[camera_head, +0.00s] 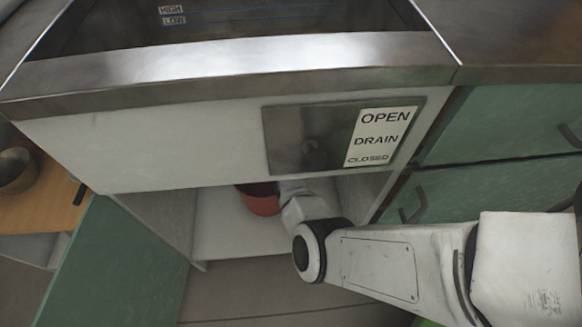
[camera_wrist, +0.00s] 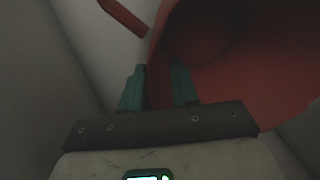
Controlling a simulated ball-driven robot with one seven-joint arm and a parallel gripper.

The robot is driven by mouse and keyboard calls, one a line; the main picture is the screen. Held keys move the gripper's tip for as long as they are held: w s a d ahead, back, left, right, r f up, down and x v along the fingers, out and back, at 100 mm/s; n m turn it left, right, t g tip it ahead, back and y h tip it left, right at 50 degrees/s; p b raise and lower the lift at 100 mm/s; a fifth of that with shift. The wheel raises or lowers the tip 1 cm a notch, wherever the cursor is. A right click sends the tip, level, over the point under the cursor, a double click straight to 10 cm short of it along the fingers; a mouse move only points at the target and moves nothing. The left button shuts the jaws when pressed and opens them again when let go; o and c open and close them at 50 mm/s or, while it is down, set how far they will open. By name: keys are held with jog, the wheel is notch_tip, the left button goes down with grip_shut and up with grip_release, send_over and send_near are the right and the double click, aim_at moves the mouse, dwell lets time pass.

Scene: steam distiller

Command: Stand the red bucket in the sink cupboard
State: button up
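The red bucket (camera_head: 260,199) is inside the open sink cupboard (camera_head: 215,225), below the cupboard's white front panel. The panel hides its top. I cannot tell whether its base rests on the cupboard floor. In the wrist view the bucket (camera_wrist: 255,85) fills the right side with its hollow inside showing. My gripper (camera_wrist: 158,85) has its two teal fingers at the bucket's rim, one outside the wall and one inside. Red shows in the narrow gap between them. I cannot tell whether they press on the wall. In the head view the gripper's fingers are hidden inside the cupboard.
A green cupboard door (camera_head: 125,265) hangs open at the left. Green drawers with handles (camera_head: 480,150) stand at the right. The drain panel (camera_head: 335,135) and sink edge (camera_head: 230,72) are above my arm. A red bar (camera_wrist: 122,17) shows beside the bucket.

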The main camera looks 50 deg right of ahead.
jog(key=shift+o, duration=0.2)
notch_tip(320, 180, up, 8)
jog(key=p, duration=0.4)
jog(key=shift+s+d+f, duration=0.15)
jog(key=shift+s+d, duration=0.1)
